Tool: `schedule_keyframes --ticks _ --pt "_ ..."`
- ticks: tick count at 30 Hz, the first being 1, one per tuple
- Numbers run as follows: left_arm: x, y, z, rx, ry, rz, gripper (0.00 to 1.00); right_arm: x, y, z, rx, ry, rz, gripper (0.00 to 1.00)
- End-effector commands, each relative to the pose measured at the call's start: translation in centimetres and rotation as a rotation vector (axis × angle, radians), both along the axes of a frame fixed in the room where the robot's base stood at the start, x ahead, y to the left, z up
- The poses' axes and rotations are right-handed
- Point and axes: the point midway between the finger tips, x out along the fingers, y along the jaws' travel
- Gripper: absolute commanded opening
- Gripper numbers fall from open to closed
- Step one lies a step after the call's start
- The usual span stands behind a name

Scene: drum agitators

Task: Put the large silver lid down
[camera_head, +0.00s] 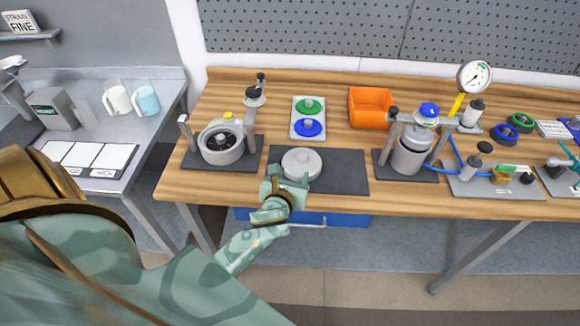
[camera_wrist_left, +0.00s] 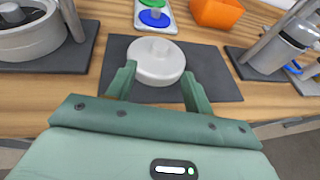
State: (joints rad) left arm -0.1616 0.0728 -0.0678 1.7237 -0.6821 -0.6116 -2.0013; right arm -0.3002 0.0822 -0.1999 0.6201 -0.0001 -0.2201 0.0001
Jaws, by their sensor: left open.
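The large silver lid (camera_head: 301,163) lies flat on the dark mat (camera_head: 345,172) at the front of the wooden bench. It is round, with a short knob on top. In the left wrist view the lid (camera_wrist_left: 156,60) sits just beyond my open left gripper (camera_wrist_left: 157,82), and the mat (camera_wrist_left: 220,75) spreads around it. The fingers are apart at the lid's near side, and nothing is held between them. In the head view my left gripper (camera_head: 287,183) reaches in at the lid's near edge; I cannot tell whether it touches. My right gripper is not in view.
An open drum (camera_head: 222,143) stands left of the mat. A closed silver drum (camera_head: 409,152) in a frame stands right. A tray (camera_head: 308,132) with green and blue lids and an orange bin (camera_head: 371,108) sit behind. The mat's right half is clear.

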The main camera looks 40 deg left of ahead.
Motion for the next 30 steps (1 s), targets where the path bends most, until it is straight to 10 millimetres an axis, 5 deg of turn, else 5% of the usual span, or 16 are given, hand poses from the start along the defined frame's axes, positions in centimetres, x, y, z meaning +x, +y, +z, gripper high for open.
schedule_keyframes --ticks 6,14,17,23,26,30 --pt "-1.8 -0.7 0.7 0.001 0.0 0.0 0.52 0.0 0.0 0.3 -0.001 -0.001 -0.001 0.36" --pt "-1.9 -0.9 0.7 -0.022 -0.007 0.003 0.52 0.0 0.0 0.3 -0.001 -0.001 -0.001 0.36" --pt "-1.8 -1.8 1.0 -0.18 -0.06 0.021 0.52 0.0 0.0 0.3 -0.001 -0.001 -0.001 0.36" --pt "-1.8 -5.7 1.6 -0.875 -0.222 0.123 0.52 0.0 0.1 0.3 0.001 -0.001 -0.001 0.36" --pt "-2.4 -7.6 -0.1 -1.255 -0.237 0.227 0.52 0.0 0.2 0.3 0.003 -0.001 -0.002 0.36" --pt "-6.2 -8.9 -9.6 -1.605 -0.118 0.526 0.52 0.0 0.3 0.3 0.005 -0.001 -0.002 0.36"
